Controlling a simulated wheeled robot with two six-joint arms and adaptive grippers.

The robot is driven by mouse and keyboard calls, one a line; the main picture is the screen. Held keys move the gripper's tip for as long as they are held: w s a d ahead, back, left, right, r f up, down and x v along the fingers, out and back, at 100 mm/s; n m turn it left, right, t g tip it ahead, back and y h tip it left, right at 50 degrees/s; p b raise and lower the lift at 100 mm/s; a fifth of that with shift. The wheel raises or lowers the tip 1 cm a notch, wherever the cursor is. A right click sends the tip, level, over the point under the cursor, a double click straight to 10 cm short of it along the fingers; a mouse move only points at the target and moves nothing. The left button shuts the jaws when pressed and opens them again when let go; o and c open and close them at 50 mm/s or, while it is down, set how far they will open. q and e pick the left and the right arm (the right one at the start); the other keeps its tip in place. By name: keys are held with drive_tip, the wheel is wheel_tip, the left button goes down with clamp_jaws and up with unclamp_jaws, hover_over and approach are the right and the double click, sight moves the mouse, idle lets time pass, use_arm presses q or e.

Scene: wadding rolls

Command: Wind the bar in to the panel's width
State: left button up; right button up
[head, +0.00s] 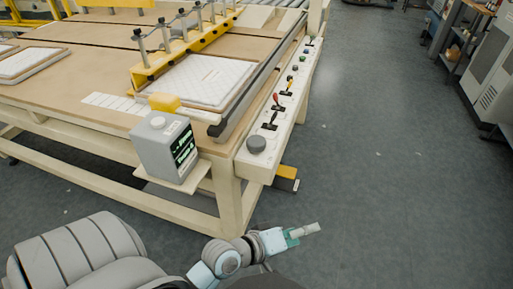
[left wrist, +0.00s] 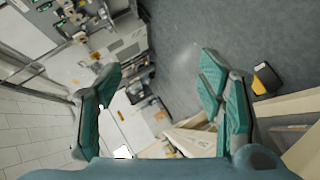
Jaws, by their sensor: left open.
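A white quilted panel (head: 205,78) lies flat on the brown tabletop. A yellow bar (head: 178,56) with several grey upright posts runs along the panel's far-left side. A white marked strip (head: 112,102) lies on the tabletop at the near end of the bar. A round grey knob (head: 256,144) sits at the near end of a cream control rail (head: 261,158), with small levers and buttons farther along. My left gripper (head: 304,232) is low in front of the table, apart from the rail. In the left wrist view its teal fingers (left wrist: 160,66) are spread with nothing between them.
A grey box with a green display (head: 167,146) stands on a shelf at the table's near corner. A yellow-and-black floor unit (head: 286,178) shows below the rail. Grey floor (head: 390,150) is open on the right; cabinets stand far right.

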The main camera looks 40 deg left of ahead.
use_arm(q)
drive_tip(key=w+a+r+n+t+y, duration=0.25)
drive_tip(key=w+r+n+t, duration=0.3)
drive_tip(key=n, duration=0.35)
drive_tip(key=n+g+y, duration=0.4)
drive_tip(key=n+y, duration=1)
drive_tip(key=n, duration=1.2)
approach(256, 140)
drive_tip(key=x, duration=0.3)
drive_tip(key=b+x, duration=0.1)
drive_tip(key=x, duration=0.5)
drive_tip(key=shift+w+f, duration=0.15)
drive_tip(key=shift+f, duration=0.1)
drive_tip(key=shift+w+a+b, duration=0.25)
drive_tip(key=shift+b, duration=0.05)
